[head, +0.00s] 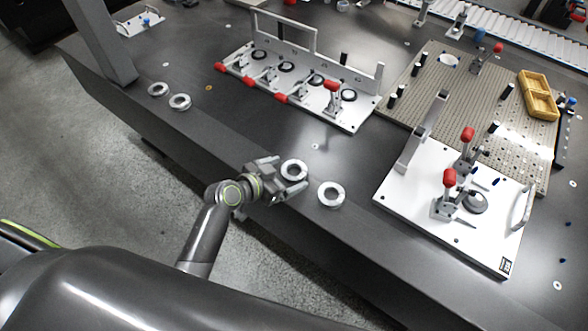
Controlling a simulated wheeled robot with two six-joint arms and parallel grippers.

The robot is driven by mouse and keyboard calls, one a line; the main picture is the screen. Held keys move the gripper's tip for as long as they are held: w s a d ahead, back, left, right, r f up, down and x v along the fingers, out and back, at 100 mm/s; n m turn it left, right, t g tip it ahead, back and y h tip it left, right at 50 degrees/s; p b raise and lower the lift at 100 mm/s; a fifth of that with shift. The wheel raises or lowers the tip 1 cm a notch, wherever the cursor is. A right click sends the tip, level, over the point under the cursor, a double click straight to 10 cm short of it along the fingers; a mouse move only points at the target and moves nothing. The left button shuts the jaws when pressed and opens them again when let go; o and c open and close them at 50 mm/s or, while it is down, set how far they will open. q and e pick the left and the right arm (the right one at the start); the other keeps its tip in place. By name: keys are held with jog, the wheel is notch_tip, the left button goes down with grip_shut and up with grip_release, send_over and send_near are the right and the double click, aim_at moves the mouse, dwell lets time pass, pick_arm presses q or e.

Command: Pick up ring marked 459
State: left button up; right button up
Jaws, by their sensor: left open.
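Two pale metal rings lie near the front edge of the dark table: one ring (294,170) at my left gripper and another ring (331,194) just to its right. Two more rings lie further left, one ring (158,89) and one ring (180,102). No number can be read on any ring at this size. My left gripper (289,180) is open, with its fingers at the left and near sides of the first ring. I cannot tell whether they touch it. My right gripper does not show.
A white fixture plate with red-handled clamps (334,117) stands behind the rings. A second white clamp plate (400,197) is to the right. A perforated plate (440,85) with a yellow bin (538,95) lies behind it. The table (235,130) is clear between the ring pairs.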

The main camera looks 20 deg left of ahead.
pick_arm(q)
jog(key=shift+x, duration=0.85)
jog(key=c, duration=1.3)
